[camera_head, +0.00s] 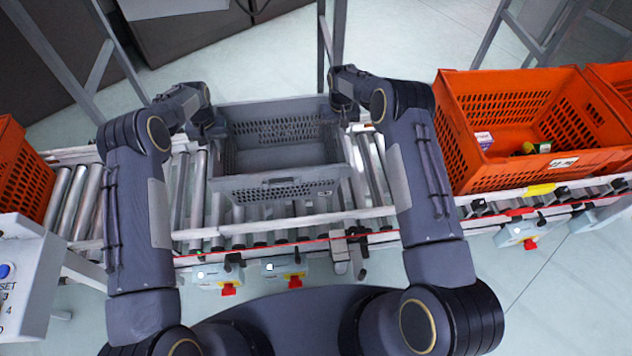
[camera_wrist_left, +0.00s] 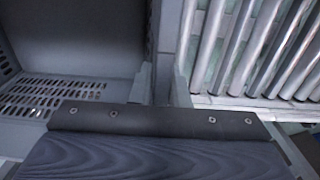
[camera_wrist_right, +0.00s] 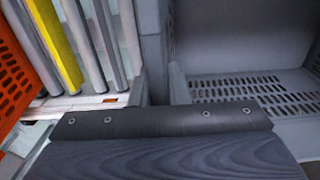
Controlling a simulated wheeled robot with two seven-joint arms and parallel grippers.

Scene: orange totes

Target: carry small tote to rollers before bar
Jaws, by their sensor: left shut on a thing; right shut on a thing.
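The small grey tote (camera_head: 283,188) is upright and looks empty, over the roller conveyor (camera_head: 190,205) in the middle of the head view. My left gripper (camera_head: 212,132) is shut on the tote's left wall. My right gripper (camera_head: 345,112) is shut on its right wall. The tote's wall and slotted floor show in the left wrist view (camera_wrist_left: 60,90) and the right wrist view (camera_wrist_right: 235,85). The fingertips are mostly hidden in all views. I cannot tell whether the tote's bottom touches the rollers. A long rail (camera_head: 290,222) runs along the conveyor's near side.
A large orange tote (camera_head: 520,180) with a few small items stands on the conveyor at right, another behind it. An orange tote (camera_head: 22,180) stands at the left edge. A control box (camera_head: 25,270) is at lower left. Bare rollers show on both sides of the grey tote.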

